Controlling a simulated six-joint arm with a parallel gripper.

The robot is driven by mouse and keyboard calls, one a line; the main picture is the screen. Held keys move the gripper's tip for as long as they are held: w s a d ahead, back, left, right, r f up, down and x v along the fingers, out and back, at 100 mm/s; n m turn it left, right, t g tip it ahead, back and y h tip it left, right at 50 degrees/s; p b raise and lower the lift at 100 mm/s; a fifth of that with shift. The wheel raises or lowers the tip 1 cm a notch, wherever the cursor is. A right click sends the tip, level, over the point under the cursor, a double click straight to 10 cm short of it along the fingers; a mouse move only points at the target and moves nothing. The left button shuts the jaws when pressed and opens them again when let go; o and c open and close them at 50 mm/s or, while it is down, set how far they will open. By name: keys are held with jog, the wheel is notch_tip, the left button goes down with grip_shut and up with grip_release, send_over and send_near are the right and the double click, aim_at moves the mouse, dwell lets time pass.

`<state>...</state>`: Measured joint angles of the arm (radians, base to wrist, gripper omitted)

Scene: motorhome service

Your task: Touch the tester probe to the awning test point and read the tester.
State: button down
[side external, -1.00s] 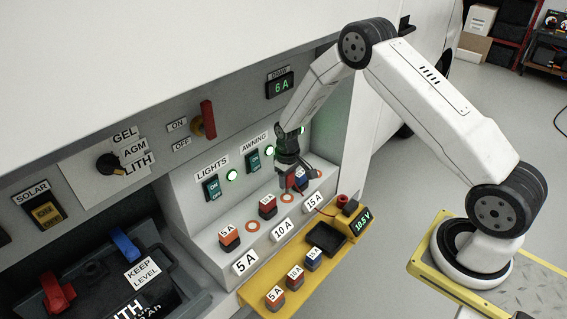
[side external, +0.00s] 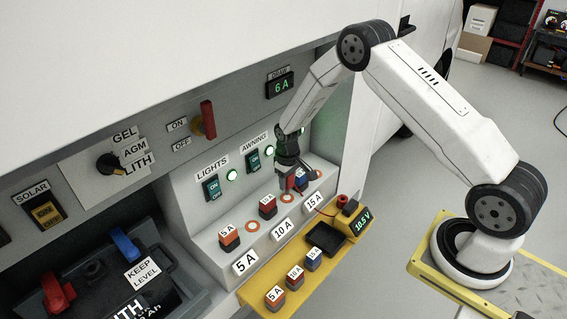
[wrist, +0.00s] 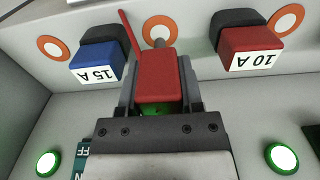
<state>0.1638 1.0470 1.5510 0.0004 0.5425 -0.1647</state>
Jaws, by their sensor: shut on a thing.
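My gripper (side external: 290,182) is shut on the red tester probe (wrist: 157,78), above the panel's ledge under the AWNING label (side external: 254,142). In the wrist view, the probe's grey tip overlaps the centre of the copper-ringed test point (wrist: 160,28) between the blue 15 A fuse (wrist: 97,57) and the red 10 A fuse (wrist: 250,47). I cannot tell for certain whether it touches. The tester display (side external: 362,221) reads 10.5 V in green.
Other ringed test points lie along the ledge, one beside the 5 A fuse (side external: 229,237). A yellow shelf (side external: 249,294) in front holds spare fuses and a black tray (side external: 326,237). The AWNING switch (side external: 254,160) stands close behind my gripper, with lit green lamps nearby.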

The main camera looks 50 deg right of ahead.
jog(key=shift+f, duration=0.65)
dwell(0.4)
jog(key=shift+r, duration=0.15)
dwell(1.4)
jog(key=shift+r, duration=3.85)
jog(key=shift+a+r, duration=0.1)
jog(key=shift+s+a+r, duration=0.1)
jog(key=shift+r, duration=0.1)
jog(key=s+a+r, duration=0.7)
jog(key=s+r, duration=0.2)
jog(key=shift+a+r, duration=0.25)
jog(key=shift+a, duration=0.05)
